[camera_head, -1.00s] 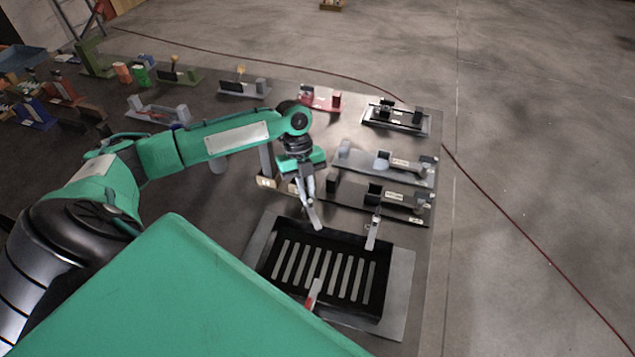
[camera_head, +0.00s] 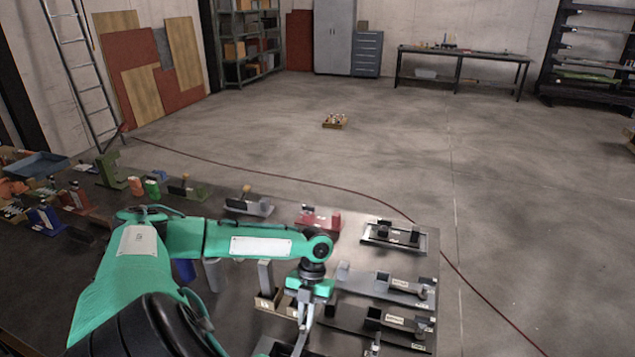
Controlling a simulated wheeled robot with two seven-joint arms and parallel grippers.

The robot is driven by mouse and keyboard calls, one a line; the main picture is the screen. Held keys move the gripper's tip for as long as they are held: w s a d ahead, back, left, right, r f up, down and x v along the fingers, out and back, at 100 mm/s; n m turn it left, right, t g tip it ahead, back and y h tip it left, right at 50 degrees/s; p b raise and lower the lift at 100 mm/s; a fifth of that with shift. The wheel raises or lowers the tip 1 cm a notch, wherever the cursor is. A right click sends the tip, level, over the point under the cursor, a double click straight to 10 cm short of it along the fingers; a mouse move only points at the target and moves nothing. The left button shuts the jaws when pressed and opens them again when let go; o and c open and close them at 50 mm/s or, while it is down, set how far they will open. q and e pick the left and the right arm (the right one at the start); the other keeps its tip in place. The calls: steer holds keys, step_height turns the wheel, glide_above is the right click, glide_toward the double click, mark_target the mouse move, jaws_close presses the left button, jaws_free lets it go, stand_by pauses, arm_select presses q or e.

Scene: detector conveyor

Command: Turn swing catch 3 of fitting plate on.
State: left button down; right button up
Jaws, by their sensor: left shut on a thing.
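The fitting plate (camera_head: 272,347) shows only as a dark and grey corner at the bottom edge of the view. The rest of it is cut off. My left gripper (camera_head: 300,338) points down at its far edge, shut on a swing catch that is barely visible at the fingertips; I cannot read its number or its angle. Another grey catch (camera_head: 374,344) stands upright to the right, apart from the gripper. My right gripper is not in view.
Grey fixtures (camera_head: 385,284) and a darker one (camera_head: 380,325) stand close right of my left gripper. A black fixture (camera_head: 393,236) and a red one (camera_head: 318,219) lie behind. A red cable (camera_head: 300,180) crosses the open floor beyond the table.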

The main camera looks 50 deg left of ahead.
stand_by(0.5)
arm_select(q)
steer(key=c, duration=1.5)
jaws_free()
steer(key=b+v, duration=0.3)
steer(key=v, duration=1.1)
steer(key=shift+d+f, duration=0.1)
steer(key=shift+d, duration=0.1)
